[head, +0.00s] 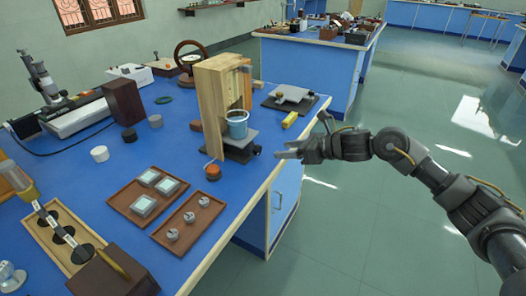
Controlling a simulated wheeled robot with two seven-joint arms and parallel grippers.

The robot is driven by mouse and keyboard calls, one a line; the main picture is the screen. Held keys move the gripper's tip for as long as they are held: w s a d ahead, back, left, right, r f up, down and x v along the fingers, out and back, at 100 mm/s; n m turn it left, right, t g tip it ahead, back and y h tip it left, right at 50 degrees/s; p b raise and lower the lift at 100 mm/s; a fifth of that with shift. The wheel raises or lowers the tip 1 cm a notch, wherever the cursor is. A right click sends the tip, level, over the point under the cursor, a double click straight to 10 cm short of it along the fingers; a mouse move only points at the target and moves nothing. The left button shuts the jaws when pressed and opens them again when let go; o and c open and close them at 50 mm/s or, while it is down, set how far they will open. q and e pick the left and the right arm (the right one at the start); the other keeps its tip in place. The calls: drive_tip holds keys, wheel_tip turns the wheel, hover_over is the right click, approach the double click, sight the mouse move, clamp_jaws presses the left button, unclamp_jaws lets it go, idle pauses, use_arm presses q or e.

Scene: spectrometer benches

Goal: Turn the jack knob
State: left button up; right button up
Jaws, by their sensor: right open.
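The jack (240,151) is a small dark lab jack with a flat grey top. It stands near the right edge of the blue bench, at the foot of a wooden frame. My left gripper is not in view.
The wooden frame (210,100) rises tall behind and left of the jack. A yellow object (290,119) and a grey-topped device (291,94) lie beyond it. An orange-brown knob-like piece (212,172) and brown trays (190,222) are nearer. Open floor lies right.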

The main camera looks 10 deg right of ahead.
sight(260, 150)
drive_tip(key=x, duration=0.9)
drive_tip(key=shift+p, duration=0.3)
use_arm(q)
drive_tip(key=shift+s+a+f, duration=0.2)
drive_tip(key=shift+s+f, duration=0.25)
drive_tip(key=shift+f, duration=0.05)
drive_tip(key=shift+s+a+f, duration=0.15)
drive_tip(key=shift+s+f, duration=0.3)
use_arm(e)
drive_tip(key=c, duration=1)
drive_tip(key=shift+f, duration=0.1)
drive_tip(key=m+g+b, duration=0.1)
drive_tip(key=b, duration=0.1)
drive_tip(key=m+y+b, duration=0.1)
drive_tip(key=m+b, duration=0.1)
drive_tip(key=shift+w+m+g+y, duration=0.15)
drive_tip(key=shift+m+g+y, duration=0.15)
drive_tip(key=shift+g, duration=0.1)
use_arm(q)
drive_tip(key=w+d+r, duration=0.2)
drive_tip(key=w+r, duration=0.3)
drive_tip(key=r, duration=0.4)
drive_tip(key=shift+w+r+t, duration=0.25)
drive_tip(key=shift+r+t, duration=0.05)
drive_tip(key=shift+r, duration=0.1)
